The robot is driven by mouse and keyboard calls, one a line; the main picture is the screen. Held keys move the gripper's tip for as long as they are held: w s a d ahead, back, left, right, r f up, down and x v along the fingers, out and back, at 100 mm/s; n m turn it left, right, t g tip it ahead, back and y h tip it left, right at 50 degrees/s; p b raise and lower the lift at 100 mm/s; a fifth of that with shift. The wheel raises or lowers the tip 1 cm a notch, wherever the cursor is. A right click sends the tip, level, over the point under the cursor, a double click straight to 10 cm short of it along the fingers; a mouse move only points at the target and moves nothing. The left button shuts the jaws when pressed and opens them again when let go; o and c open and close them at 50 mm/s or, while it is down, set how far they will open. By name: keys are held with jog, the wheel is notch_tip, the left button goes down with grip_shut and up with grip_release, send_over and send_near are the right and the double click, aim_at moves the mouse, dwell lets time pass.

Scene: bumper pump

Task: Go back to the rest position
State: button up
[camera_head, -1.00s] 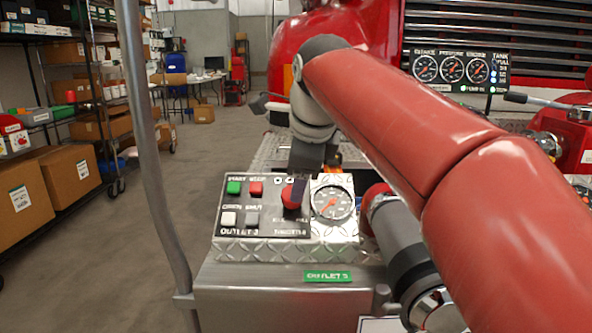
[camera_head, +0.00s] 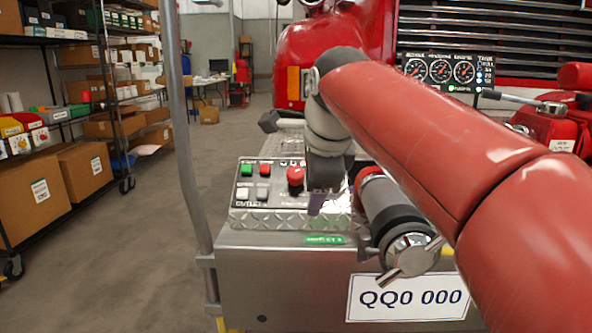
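My red arm reaches in from the lower right and bends down at a grey wrist. My gripper (camera_head: 317,203) hangs over the right part of the outlet control panel (camera_head: 262,216), in front of the gauge area. Its fingers are small and partly hidden, so I cannot tell whether they are open or shut. The panel carries a green button (camera_head: 246,170), a red button (camera_head: 265,169), two pale or grey buttons below them, and a red knob (camera_head: 295,177) just left of my gripper. The round gauge is hidden behind my wrist.
A metal pole (camera_head: 187,150) stands left of the panel. A pipe outlet with a chrome cap (camera_head: 412,254) sticks out at right, close under my arm. A gauge board (camera_head: 447,70) and a lever (camera_head: 525,101) are behind. Shelves with boxes (camera_head: 85,171) line the left; the floor between is clear.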

jog(key=s+d+f+n, duration=0.6)
jog(key=s+f+n, duration=0.2)
jog(key=s+f, duration=0.2)
jog(key=s+d+f+n+h, duration=0.1)
jog(key=s+d+f+n, duration=0.5)
jog(key=s+f+n, duration=0.3)
notch_tip(320, 180, down, 3)
jog(key=shift+s+d+f+n, duration=0.15)
jog(key=shift+s+n, duration=0.15)
jog(key=shift+s, duration=0.65)
dwell(2.2)
